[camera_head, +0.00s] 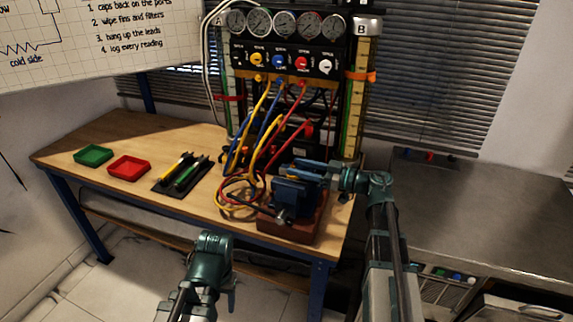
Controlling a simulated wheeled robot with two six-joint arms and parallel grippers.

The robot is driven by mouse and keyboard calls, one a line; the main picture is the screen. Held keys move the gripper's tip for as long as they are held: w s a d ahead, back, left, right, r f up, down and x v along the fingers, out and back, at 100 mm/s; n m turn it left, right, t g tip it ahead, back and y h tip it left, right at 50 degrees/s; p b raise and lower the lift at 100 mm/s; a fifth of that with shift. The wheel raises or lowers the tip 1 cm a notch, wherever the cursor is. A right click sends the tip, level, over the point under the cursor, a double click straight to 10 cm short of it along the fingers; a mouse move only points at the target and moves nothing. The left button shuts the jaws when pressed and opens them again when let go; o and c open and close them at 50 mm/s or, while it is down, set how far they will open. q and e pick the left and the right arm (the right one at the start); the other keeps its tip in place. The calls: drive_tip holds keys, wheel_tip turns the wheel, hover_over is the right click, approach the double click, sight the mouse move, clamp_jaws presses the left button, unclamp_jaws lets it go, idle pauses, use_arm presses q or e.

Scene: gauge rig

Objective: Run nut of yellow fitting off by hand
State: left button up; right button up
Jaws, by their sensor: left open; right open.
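The gauge rig (290,62) stands at the back of the wooden bench, with several dials and a row of coloured knobs. A yellow hose (262,97) runs down from a yellow fitting (258,79) under the yellow knob (257,58); its nut is too small to make out. My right gripper (318,171) is over the blue vise, apart from the fitting and well below it. My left gripper (215,240) is low in front of the bench edge, far from the rig; its fingers are hard to see.
The blue vise (292,192) sits on a brown block at the bench's front right. Looped hoses lie beside it. A green tray (93,154), a red tray (128,168) and a dark mat with tools (181,174) lie left. Bare wood (160,130) shows behind them.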

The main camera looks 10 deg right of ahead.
drive_tip(key=v, duration=0.8)
drive_tip(key=shift+s+d, duration=0.2)
drive_tip(key=shift+d, duration=0.05)
